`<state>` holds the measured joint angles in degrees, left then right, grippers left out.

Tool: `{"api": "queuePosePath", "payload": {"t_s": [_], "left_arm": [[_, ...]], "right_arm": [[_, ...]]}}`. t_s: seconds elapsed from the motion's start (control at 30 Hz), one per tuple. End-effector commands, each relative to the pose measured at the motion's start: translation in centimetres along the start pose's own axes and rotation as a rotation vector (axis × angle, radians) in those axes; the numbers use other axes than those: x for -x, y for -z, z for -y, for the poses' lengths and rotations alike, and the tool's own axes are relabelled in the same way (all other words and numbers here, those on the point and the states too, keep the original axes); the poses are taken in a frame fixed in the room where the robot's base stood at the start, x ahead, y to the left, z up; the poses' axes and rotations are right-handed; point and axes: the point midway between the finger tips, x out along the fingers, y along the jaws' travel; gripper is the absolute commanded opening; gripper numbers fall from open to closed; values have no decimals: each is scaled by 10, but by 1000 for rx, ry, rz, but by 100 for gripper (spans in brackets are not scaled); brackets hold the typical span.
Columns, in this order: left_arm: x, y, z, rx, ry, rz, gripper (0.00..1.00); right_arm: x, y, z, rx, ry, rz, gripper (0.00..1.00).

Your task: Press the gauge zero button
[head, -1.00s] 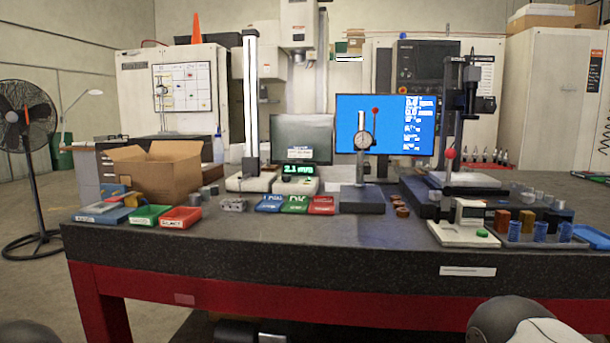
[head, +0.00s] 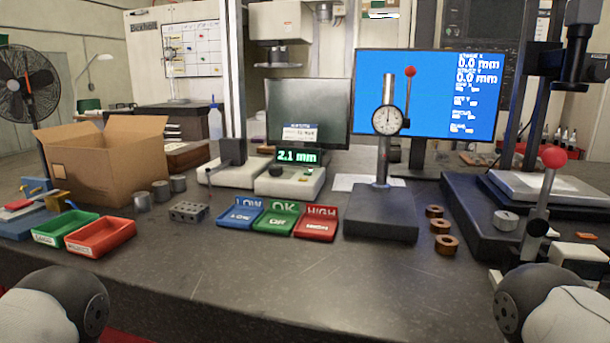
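A gauge readout box (head: 291,183) stands at the middle back of the table, with a lit green display (head: 297,156) reading 2.1 mm. A dark round knob and a small light-coloured spot show on its top; I cannot tell which is the zero button. A dial gauge (head: 387,120) with a red-knobbed lever is on a post over a dark base to the right. Both my arms show only as rounded links at the bottom corners; neither gripper is in view.
Blue LOW (head: 240,215), green OK (head: 280,219) and red HIGH (head: 317,224) trays lie in front of the readout box. A cardboard box (head: 100,165), green and red bins are left. Copper rings (head: 441,226) and a red-knobbed lever are right. The front table middle is clear.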

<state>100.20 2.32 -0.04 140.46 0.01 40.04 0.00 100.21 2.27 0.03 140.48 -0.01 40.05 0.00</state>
Motion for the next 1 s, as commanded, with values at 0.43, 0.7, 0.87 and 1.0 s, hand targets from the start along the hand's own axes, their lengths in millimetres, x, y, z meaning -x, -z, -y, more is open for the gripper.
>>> {"api": "queuePosePath", "payload": {"t_s": [0.43,0.7,0.87,1.0], "left_arm": [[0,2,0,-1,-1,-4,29],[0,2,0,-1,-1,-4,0],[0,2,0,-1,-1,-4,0],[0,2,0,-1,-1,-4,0]], "right_arm": [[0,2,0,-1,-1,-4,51],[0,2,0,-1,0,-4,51],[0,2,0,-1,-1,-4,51],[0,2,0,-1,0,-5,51]]}}
